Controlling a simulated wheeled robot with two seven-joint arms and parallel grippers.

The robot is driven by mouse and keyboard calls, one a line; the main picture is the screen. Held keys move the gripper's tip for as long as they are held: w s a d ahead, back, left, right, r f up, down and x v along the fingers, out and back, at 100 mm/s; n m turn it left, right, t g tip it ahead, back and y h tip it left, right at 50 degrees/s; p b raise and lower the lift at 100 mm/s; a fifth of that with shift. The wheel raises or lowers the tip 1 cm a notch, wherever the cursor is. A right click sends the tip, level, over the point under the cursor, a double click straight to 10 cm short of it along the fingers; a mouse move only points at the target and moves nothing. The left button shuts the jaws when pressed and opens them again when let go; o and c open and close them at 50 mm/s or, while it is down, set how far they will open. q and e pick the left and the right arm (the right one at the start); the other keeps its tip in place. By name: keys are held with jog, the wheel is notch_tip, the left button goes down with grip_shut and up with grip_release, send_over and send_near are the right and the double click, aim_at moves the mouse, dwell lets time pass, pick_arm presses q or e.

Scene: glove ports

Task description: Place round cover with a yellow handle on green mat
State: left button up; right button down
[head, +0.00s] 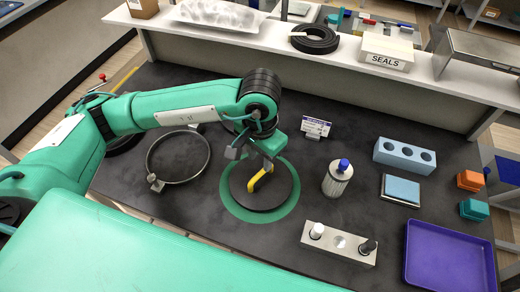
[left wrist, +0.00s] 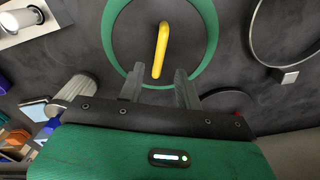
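The round cover (head: 240,190) is a dark disc with a yellow bar handle (head: 262,178). It lies on the round green mat (head: 228,205), whose rim shows as a green ring around it in the head view. In the left wrist view the handle (left wrist: 161,48), the dark cover (left wrist: 190,35) and the green ring (left wrist: 112,45) show ahead of the fingers. My left gripper (head: 254,158) is above the cover. Its fingers (left wrist: 160,72) are apart, with the near end of the handle between their tips and gaps on both sides. My right gripper is out of view.
A metal ring clamp (head: 150,165) lies left of the mat. A ribbed canister with a blue cap (head: 338,178) stands to its right, and a metal block with vials (head: 338,243) in front. A blue block with holes (head: 404,155) and a purple tray (head: 450,258) are further right.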

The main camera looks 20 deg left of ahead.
aim_at(260, 174)
pick_arm(q)
jog(key=shift+r+b, duration=0.45)
jog(key=shift+r, duration=1.6)
